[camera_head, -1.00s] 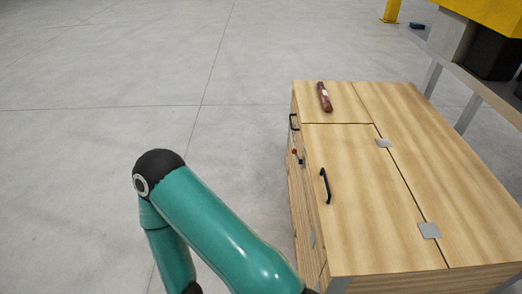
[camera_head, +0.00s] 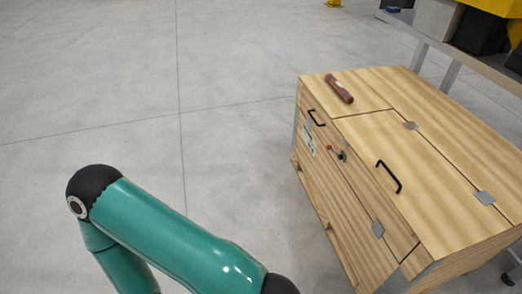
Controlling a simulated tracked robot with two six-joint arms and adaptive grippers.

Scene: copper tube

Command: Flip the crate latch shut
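The wooden crate (camera_head: 355,115) stands on the floor at the right, its lid (camera_head: 425,165) lying down with a black handle (camera_head: 389,176) on it. On its front side, below the lid's edge, is a small latch (camera_head: 341,155) with a black part and a red tip (camera_head: 330,148). I cannot tell the latch's exact position at this size. A teal arm of mine crosses the lower left, apart from the crate. Neither gripper is in the picture.
A dark red tube-like object (camera_head: 339,89) lies on the crate's top. Another black handle (camera_head: 316,117) and metal plates are on the front side. A grey table (camera_head: 470,62) stands behind at the upper right. The floor (camera_head: 110,120) to the left is clear.

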